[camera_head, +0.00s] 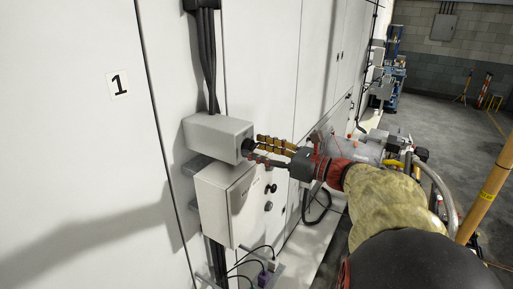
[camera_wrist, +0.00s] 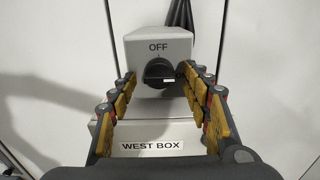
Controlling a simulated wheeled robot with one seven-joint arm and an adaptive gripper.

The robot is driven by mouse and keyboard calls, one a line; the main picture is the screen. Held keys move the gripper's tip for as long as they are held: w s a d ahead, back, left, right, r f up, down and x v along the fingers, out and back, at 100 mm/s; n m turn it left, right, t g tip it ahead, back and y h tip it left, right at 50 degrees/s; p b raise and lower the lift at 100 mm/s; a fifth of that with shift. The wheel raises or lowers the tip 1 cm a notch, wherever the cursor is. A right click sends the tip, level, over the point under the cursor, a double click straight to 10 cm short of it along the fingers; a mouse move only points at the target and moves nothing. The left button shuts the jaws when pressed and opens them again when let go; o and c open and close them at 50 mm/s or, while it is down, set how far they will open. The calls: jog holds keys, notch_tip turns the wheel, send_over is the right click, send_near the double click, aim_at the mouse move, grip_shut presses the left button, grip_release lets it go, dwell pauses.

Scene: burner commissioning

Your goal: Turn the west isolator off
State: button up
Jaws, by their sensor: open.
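The west isolator is a grey box (camera_head: 210,135) on the white cabinet wall; its front also shows in the wrist view (camera_wrist: 140,48). A black rotary knob (camera_wrist: 158,72) sits on that front below the printed word OFF. A white mark on the knob lies level, toward its right side, not up at OFF. My gripper (camera_wrist: 156,78) is open, with one yellow-padded finger on each side of the knob. In the head view my gripper (camera_head: 255,149) reaches the box from the right. Whether the fingers touch the knob I cannot tell.
A larger light box (camera_head: 216,208) hangs directly below; its WEST BOX label (camera_wrist: 152,146) shows in the wrist view. Black cables (camera_head: 207,60) run up from the isolator. Open floor (camera_head: 440,110) lies at right.

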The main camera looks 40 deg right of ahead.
jog(key=shift+w+a, duration=0.15)
jog(key=shift+w, duration=0.2)
jog(key=shift+c, duration=0.3)
jog(key=c, duration=1.1)
jog(key=shift+f+b, duration=0.1)
jog(key=shift+b, duration=0.2)
jog(key=n+b, duration=1.8)
jog(key=b, duration=0.6)
jog(key=shift+b, duration=0.3)
